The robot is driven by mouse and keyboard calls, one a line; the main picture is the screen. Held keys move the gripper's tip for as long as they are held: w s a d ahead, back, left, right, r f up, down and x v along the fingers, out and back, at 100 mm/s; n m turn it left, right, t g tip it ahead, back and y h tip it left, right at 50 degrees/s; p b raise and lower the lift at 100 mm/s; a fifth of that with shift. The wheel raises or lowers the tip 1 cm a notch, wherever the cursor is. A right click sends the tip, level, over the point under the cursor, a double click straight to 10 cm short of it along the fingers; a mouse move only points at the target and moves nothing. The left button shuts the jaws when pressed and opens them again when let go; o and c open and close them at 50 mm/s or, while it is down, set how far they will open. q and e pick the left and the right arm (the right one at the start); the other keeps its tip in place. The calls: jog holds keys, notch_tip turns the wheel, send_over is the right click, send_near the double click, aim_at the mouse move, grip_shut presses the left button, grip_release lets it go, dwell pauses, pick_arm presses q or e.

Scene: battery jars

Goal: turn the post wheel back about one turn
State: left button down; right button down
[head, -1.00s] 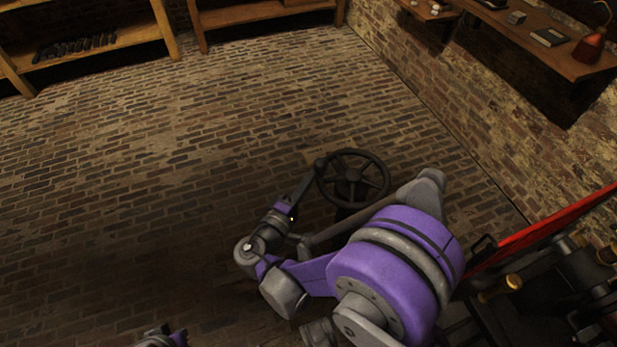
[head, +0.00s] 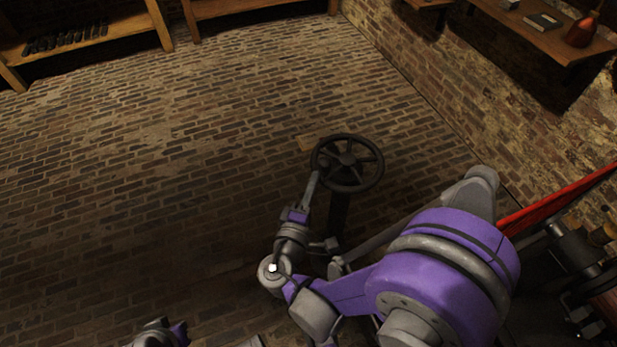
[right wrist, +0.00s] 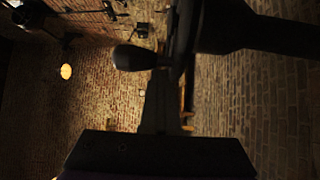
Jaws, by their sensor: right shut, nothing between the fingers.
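The post wheel (head: 347,163) is a dark spoked handwheel on top of a dark post, right of centre in the head view. In the right wrist view a dark bar of what looks like the wheel (right wrist: 183,35) crosses the top, with a rounded dark knob (right wrist: 133,58) sticking out to the left. My right gripper (head: 313,183) is shut with nothing in it, close to the left side of the rim. I cannot tell whether it touches the rim. My left gripper is not in view; only a piece of my left arm shows at the bottom edge.
Wooden shelves (head: 95,42) stand along the far left, and a wall shelf (head: 555,40) with small items is at upper right. A red bar (head: 555,205) and dark machinery (head: 575,265) stand at the right. The brick floor (head: 170,170) left of the wheel is clear.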

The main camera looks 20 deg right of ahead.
jog(key=shift+s+d+h, duration=0.3)
jog(key=shift+s+d, duration=0.2)
jog(key=shift+s, duration=0.15)
jog(key=shift+w, duration=0.1)
